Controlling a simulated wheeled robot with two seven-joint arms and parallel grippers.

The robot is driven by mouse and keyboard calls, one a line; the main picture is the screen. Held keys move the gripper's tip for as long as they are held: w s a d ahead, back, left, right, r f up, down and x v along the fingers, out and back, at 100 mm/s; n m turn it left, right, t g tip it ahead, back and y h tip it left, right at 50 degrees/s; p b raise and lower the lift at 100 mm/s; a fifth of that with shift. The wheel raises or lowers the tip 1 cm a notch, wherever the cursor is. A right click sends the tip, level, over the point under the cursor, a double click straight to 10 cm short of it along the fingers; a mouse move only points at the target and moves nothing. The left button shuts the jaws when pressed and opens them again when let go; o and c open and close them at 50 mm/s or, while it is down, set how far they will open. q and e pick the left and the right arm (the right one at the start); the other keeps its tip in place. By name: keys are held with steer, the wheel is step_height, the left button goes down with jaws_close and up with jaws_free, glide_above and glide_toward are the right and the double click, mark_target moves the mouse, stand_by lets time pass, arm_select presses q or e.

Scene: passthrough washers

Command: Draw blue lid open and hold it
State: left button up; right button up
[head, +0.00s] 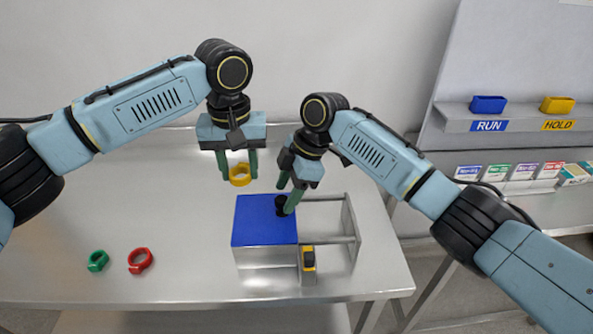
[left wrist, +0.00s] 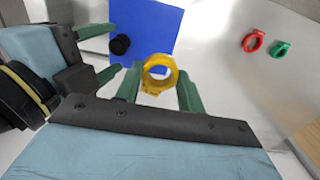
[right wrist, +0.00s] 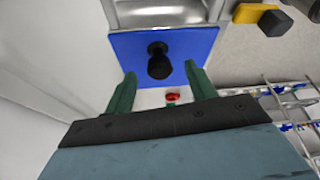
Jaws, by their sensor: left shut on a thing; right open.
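The blue lid (head: 264,221) lies flat over the left part of a metal box; the right part is an open frame. A black knob (head: 281,203) stands on the lid near its right edge. My right gripper (head: 287,193) is open at the knob. In the right wrist view the knob (right wrist: 158,62) appears between the fingertips; I cannot tell whether they touch it. My left gripper (head: 238,167) is shut on a yellow ring (head: 240,178), held up behind the lid. The left wrist view shows the ring (left wrist: 158,73) between its fingers.
A green ring (head: 97,261) and a red ring (head: 141,261) lie on the metal table at front left. A yellow and black piece (head: 308,259) sits on the box's front. Blue (head: 488,104) and yellow (head: 557,105) bins stand on a shelf at right.

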mark_target(284, 198)
steer(key=shift+x, duration=1.8)
steer(key=c, duration=1.2)
steer(key=shift+o, duration=0.2)
steer(key=d, duration=1.1)
steer(key=shift+d, duration=0.25)
